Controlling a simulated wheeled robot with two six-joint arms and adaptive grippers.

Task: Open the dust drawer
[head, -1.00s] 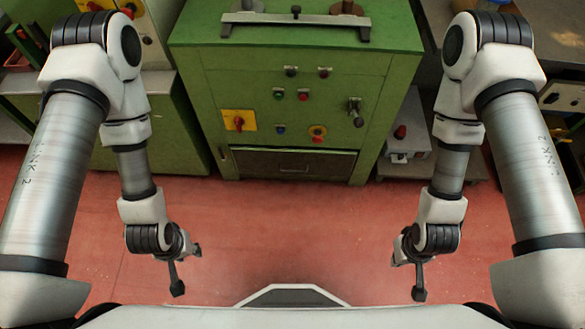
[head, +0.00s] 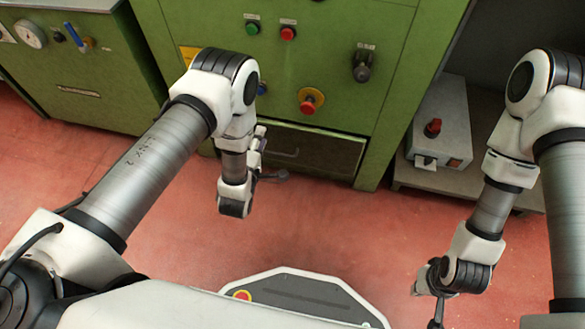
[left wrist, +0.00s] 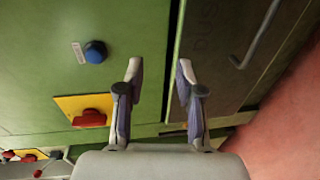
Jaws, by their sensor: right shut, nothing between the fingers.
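The dust drawer (head: 325,152) is a dark brown panel low in the green machine, and it looks flush with the front. Its bar handle (head: 285,153) is partly behind my left gripper in the head view. In the left wrist view, the drawer (left wrist: 215,55) fills the upper right and the handle (left wrist: 258,35) lies right of the fingers. My left gripper (head: 272,156) is in front of the drawer's left part. In the left wrist view its fingers (left wrist: 160,80) are apart and empty, with the handle not between them. My right gripper (head: 425,302) is shut and empty above the floor.
Above the drawer are a red knob on yellow (head: 311,100), a green button (head: 252,28), a red button (head: 288,34) and a black knob (head: 362,66). A grey box (head: 440,130) stands right of the machine. The red floor in front (head: 330,220) is clear.

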